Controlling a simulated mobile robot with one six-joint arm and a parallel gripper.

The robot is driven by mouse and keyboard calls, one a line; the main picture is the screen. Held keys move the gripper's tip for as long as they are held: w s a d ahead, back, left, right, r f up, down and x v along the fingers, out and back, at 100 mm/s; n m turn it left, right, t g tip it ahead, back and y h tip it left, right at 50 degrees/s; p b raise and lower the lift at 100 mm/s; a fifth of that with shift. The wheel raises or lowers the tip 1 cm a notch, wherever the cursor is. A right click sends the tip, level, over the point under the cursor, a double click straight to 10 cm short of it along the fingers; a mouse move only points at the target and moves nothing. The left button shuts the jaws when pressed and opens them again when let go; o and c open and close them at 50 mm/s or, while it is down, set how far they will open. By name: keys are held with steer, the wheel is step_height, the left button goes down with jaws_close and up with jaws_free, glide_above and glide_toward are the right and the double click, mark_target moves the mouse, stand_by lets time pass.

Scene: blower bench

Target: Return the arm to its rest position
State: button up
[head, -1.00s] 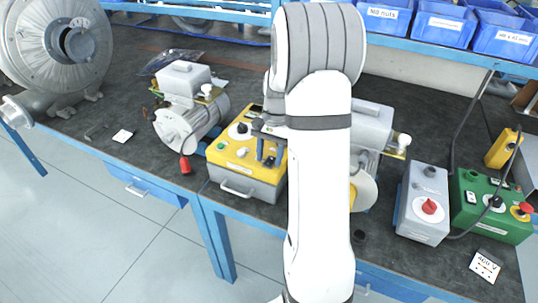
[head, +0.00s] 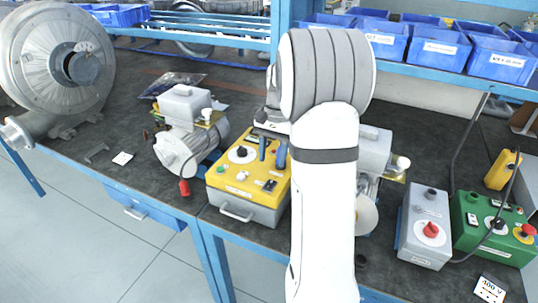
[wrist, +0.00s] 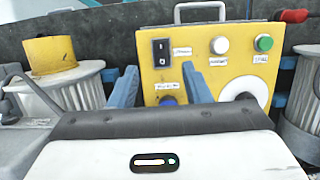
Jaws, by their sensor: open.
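My white arm (head: 325,200) stands bent in the middle of the head view and hides part of the bench. My gripper (head: 272,152) shows left of the arm, with two blue fingers over the back right of a yellow-topped control box (head: 228,178). In the wrist view my gripper (wrist: 160,88) has its fingers spread wide with nothing between them. The box's yellow panel (wrist: 205,58) lies beyond them, with a black rocker switch (wrist: 161,52), a white button, a green button and a dial.
A big grey blower (head: 40,60) stands at the left, and a motor (head: 180,145) is left of the box. Another motor (head: 375,150) is partly behind my arm. A grey box (head: 425,225) and a green box (head: 490,230) stand right. Blue bins (head: 435,50) line the shelf.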

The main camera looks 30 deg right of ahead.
steer(key=s+a+r+n+t+h, duration=0.1)
steer(key=s+a+n+t, duration=0.1)
steer(key=s+a+n, duration=0.3)
steer(key=s+a+r+n+t+h, duration=0.1)
steer(key=s+a+n, duration=0.4)
steer(key=s+a, duration=0.5)
steer(key=s+t, duration=0.1)
steer(key=s, duration=0.4)
steer(key=shift+a+r, duration=0.4)
